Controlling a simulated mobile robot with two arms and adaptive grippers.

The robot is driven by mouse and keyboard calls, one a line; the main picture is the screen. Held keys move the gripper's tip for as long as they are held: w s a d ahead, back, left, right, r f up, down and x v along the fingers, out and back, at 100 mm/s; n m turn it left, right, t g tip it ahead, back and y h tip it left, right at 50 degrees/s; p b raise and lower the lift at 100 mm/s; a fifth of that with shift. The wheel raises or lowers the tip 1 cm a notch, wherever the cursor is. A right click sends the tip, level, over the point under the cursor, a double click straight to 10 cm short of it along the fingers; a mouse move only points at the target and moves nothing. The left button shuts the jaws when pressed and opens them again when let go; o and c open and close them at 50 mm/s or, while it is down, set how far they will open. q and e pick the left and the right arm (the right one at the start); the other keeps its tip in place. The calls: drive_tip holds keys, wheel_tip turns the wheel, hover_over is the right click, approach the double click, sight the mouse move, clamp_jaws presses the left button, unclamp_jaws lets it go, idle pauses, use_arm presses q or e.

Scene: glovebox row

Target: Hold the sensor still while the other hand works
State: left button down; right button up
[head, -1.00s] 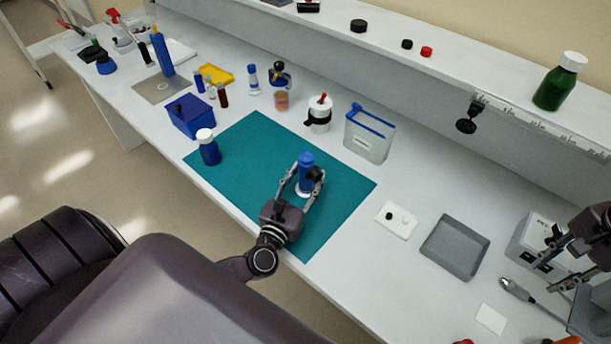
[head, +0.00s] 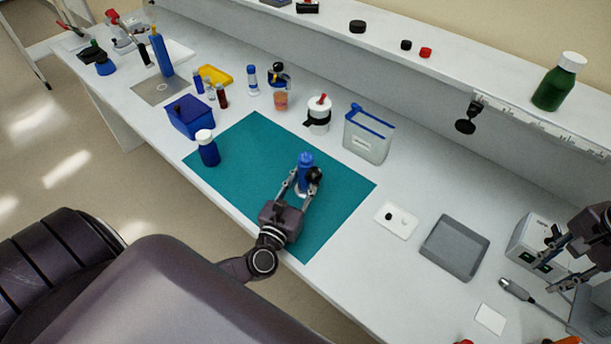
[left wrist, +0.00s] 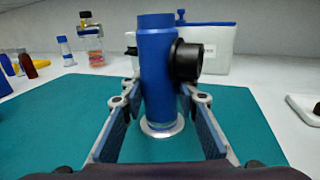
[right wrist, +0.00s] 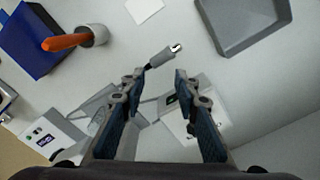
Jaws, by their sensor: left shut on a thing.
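The sensor (head: 305,163) is a blue upright cylinder with a black round knob on its side and a pale round base. It stands on the teal mat (head: 250,140). My left gripper (head: 302,182) is shut on it from the front, one finger on each side. In the left wrist view the sensor (left wrist: 156,70) rises between the fingers, with its knob to the right. My right gripper (right wrist: 154,82) is open and empty above the right end of the bench. A grey cable plug (right wrist: 165,57) shows beyond its fingertips, apart from them.
A grey tray (head: 455,248) and a small white plate (head: 397,220) lie right of the mat. A white box (head: 540,240) is by my right gripper. A blue-lidded container (head: 367,136), a white pot (head: 317,116) and a blue bottle (head: 207,149) stand around the mat.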

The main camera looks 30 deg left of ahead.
drive_tip(key=shift+o, duration=1.4)
drive_tip(key=m, duration=1.1)
hover_over(519, 287)
drive_tip(key=f, duration=0.4)
drive_tip(key=shift+d+f, duration=0.2)
drive_tip(key=shift+f, duration=0.05)
drive_tip(key=shift+a+f, duration=0.2)
drive_tip(key=shift+f, duration=2.55)
